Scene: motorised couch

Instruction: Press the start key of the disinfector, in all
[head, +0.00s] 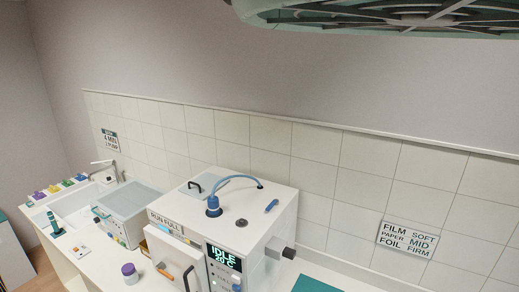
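The disinfector (255,222) is a white box on the counter, in the lower middle of the head view. Its front display (223,256) reads "IDLE" and "20 C" in green on black. A label (165,222) on its front reads "RUN FULL". Small light marks show on the panel below the display, but they are too small to read and the bottom edge cuts the panel off. I cannot tell which one is the start key. A dark bar handle (186,278) and an orange handle (165,272) are on the front. My gripper is not in view.
A blue hose (234,179) arches over the disinfector's top. A grey block (288,253) sticks out on its right. Left of it are a lidded tub (127,199), a purple-capped jar (129,272) and a sink (75,203). A round teal-rimmed fixture (390,14) hangs at the top right.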

